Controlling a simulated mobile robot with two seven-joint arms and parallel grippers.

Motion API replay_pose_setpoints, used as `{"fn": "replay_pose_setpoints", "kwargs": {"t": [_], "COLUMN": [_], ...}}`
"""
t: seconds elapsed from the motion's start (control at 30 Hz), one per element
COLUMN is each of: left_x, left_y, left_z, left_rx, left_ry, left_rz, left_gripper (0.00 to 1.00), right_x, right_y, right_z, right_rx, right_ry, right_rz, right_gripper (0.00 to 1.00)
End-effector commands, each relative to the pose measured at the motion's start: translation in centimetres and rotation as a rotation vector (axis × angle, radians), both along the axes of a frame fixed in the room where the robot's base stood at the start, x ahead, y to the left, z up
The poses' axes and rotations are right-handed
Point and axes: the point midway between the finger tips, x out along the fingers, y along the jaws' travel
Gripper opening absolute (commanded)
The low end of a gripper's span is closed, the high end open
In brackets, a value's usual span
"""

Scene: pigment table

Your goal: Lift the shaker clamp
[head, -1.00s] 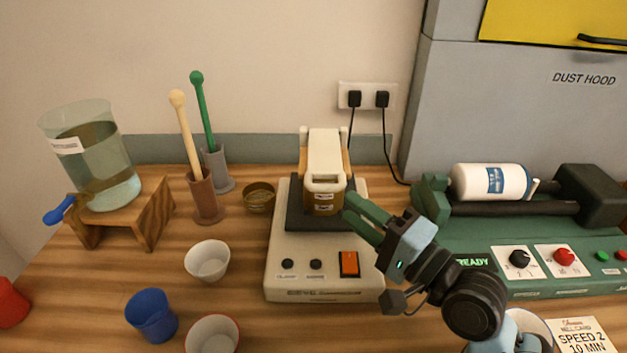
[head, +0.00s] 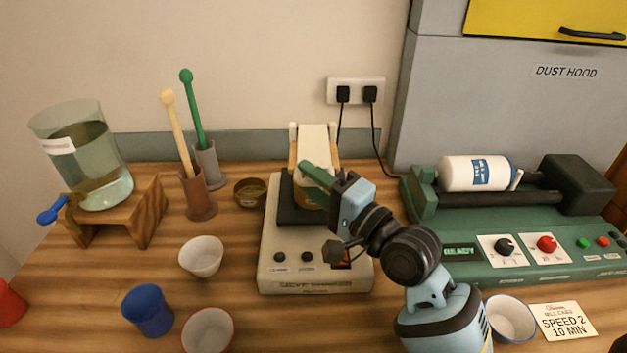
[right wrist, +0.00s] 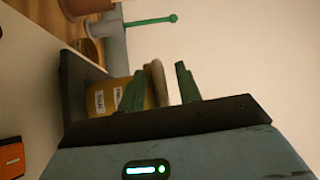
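The shaker clamp (head: 314,138) is a cream bar over an amber jar (head: 296,158) on the shaker (head: 268,262), a cream box with a black platform. The clamp appears lowered onto the jar. My right gripper (head: 311,168) has green fingers and reaches in front of the clamp and jar, hiding part of both. In the right wrist view, its two fingers (right wrist: 160,82) stand apart, with the clamp's pale edge (right wrist: 158,82) showing in the gap beside the labelled jar (right wrist: 106,97). I cannot tell whether they touch it. My left gripper is not in view.
To the right is a green roller mill (head: 470,262) with a white jar. To the left are two pestles in holders (head: 200,205), a small brass bowl (head: 250,192), a white bowl (head: 202,257), a blue cup (head: 148,310) and a water vessel (head: 85,155) on a wooden stand.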

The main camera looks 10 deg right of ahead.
Motion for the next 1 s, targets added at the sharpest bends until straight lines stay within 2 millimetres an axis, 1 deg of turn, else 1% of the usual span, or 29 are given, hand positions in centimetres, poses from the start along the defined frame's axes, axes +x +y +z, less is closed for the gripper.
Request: {"fn": "replay_pose_setpoints", "kwargs": {"t": [0.07, 0.33, 0.77, 0.87, 1.0], "left_x": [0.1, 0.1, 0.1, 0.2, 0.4], "left_y": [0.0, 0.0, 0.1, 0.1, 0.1], "left_z": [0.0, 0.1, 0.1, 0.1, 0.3], "left_rx": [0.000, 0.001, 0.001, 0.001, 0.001], "left_ry": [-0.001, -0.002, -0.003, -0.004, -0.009], "left_rz": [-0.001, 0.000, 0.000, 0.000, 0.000], "left_gripper": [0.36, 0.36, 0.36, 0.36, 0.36], "right_x": [0.0, 0.0, 0.0, 0.3, 1.3], "right_y": [0.0, 0.0, 0.0, -0.1, -0.1], "right_z": [0.0, 0.0, 0.3, 0.5, 1.1], "right_rx": [0.000, 0.001, 0.003, 0.003, 0.005], "right_ry": [0.000, -0.001, -0.006, -0.006, -0.010], "right_rz": [0.000, 0.000, -0.001, -0.001, -0.003], "right_gripper": [0.34, 0.00, 0.00, 0.00, 0.00]}}
